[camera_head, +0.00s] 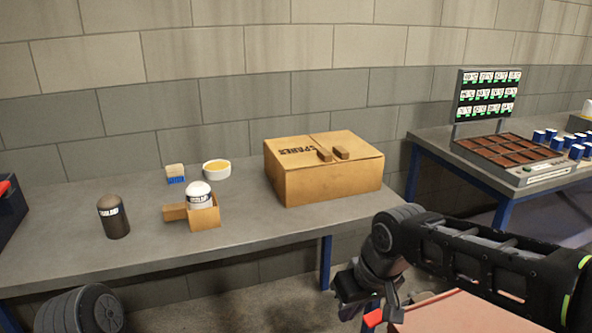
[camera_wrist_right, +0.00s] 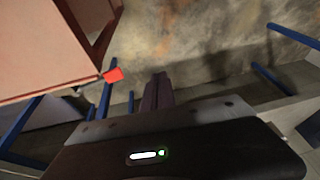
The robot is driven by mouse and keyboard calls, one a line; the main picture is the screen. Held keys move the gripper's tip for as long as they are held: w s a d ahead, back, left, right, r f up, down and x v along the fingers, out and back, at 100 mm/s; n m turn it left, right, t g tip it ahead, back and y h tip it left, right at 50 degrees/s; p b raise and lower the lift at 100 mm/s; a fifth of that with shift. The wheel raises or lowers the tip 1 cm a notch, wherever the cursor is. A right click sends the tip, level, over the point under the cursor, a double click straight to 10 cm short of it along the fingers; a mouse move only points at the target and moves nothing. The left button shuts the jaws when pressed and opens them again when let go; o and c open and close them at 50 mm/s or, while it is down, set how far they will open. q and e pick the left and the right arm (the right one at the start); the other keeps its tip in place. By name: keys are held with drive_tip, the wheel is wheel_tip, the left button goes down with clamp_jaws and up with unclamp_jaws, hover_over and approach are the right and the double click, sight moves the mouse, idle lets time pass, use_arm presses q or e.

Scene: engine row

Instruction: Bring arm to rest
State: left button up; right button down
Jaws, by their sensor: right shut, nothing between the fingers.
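My right arm comes in from the right in the head view, bent downward in front of the tables. Its right gripper (camera_head: 352,292) hangs over the floor, away from the tabletop, next to a red-topped box-like surface. In the right wrist view the right gripper's fingers (camera_wrist_right: 157,90) are together with nothing between them. On the left, a dark rounded part at the bottom left edge of the head view looks like my left arm; the left gripper does not show.
The grey table (camera_head: 60,255) carries a cardboard box (camera_head: 320,180), a dark jar (camera_head: 113,218), a white-topped jar (camera_head: 199,193) in a small carton (camera_head: 205,216), a bowl (camera_head: 217,169) and a brush (camera_head: 175,173). A second table (camera_head: 432,150) at right holds a compartment tray (camera_head: 508,151) and several blue cups (camera_head: 558,143).

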drive_tip(key=w+a+f+m+t+y, duration=0.1)
drive_tip(key=a+f, duration=0.2)
drive_tip(key=f, duration=0.7)
drive_tip(key=a+f+m+t+y, duration=0.1)
drive_tip(key=a+f+y, duration=0.15)
drive_tip(key=f, duration=0.65)
drive_tip(key=s+d+f+m+g, duration=0.1)
drive_tip(key=s+f+m+g, duration=0.1)
drive_tip(key=s+f, duration=0.8)
drive_tip(key=s+d+f+m+g+h, duration=0.1)
drive_tip(key=s+d+f+m+g, duration=0.1)
drive_tip(key=s+f, duration=0.8)
drive_tip(key=shift+s+f, duration=0.15)
drive_tip(key=shift+s, duration=0.2)
